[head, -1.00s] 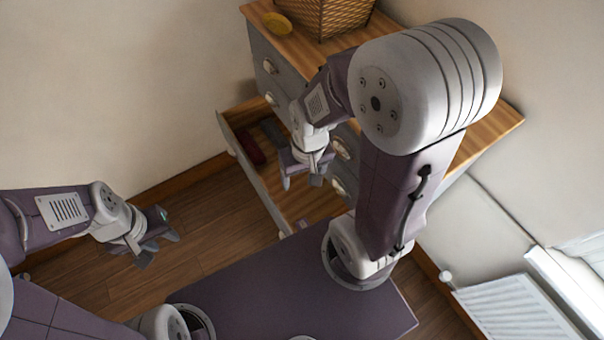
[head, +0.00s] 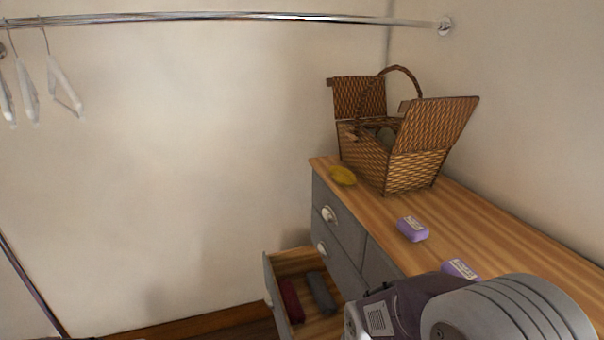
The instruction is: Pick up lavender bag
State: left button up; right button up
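A small purple bag with a pale label (head: 412,230) lies on the wooden top of the dresser, right of the open drawer. A second purple, labelled item (head: 459,268) lies nearer to me on the same top, partly hidden behind my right arm. Both look like lavender bags. My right arm's links cover the bottom right of the head view, but its gripper is out of the frame. My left gripper is not in view either.
The grey dresser (head: 345,255) has an open drawer (head: 268,285) holding a dark red roll (head: 291,299) and a dark grey roll (head: 321,293). Hangers (head: 64,86) hang from a rail (head: 230,17).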

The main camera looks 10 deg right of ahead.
aim_at(456, 266)
jog(key=z, duration=1.75)
jog(key=j+z, duration=0.35)
jog(key=j, duration=0.5)
jog(key=k, duration=0.05)
